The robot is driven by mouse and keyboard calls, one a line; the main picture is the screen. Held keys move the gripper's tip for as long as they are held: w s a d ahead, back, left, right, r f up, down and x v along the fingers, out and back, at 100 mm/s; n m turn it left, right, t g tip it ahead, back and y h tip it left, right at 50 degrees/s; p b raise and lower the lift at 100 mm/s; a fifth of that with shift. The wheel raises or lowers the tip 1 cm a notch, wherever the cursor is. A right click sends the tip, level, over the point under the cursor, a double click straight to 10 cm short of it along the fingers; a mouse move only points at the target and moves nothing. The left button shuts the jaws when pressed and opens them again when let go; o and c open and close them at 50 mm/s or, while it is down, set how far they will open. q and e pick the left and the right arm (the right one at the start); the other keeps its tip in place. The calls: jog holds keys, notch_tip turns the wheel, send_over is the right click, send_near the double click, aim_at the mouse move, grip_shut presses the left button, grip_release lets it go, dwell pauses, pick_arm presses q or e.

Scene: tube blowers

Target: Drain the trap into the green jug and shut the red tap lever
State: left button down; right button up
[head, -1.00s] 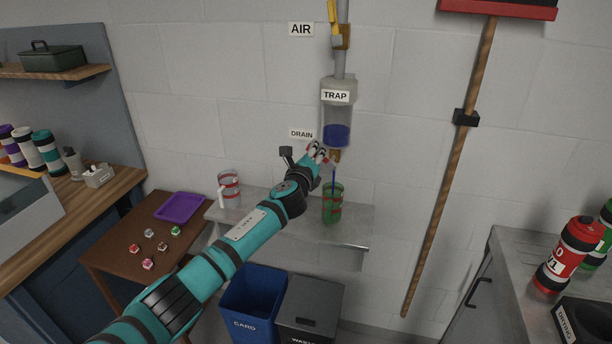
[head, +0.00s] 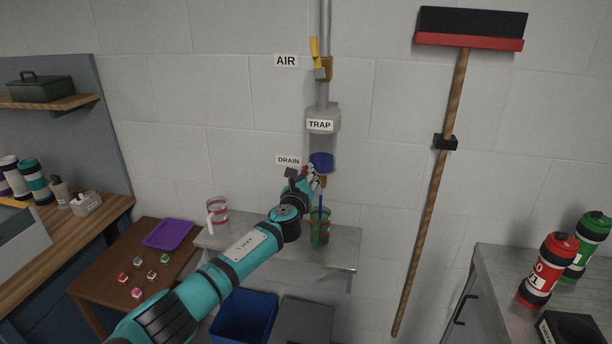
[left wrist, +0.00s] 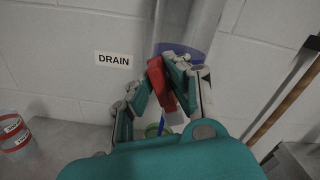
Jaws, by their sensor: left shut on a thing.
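The trap (head: 322,122) is a clear-walled vessel with a grey top on the wall, with blue liquid (head: 321,162) at its bottom. A thin blue stream (head: 321,201) runs from the drain outlet into the green jug (head: 320,230), upright on the shelf below. The jug's liquid level is hard to tell. My left gripper (head: 309,180) is at the drain just under the trap. In the left wrist view its fingers (left wrist: 158,92) are shut on the red tap lever (left wrist: 157,78). The fingers partly hide the lever and outlet. My right gripper is not in view.
A clear jug with red bands (head: 218,216) stands left on the grey shelf (head: 340,262). A yellow air lever (head: 314,48) is above the trap. A broom (head: 436,180) hangs to the right. Blue and dark bins stand below the shelf.

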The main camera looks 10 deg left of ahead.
pick_arm(q)
jog(key=shift+f, duration=0.2)
jog(key=c, duration=1.4)
grip_release()
jog(key=shift+o, duration=0.2)
jog(key=shift+r, duration=0.1)
jog(key=shift+s, duration=0.1)
jog(key=s, duration=1.2)
jog(key=shift+a, duration=0.2)
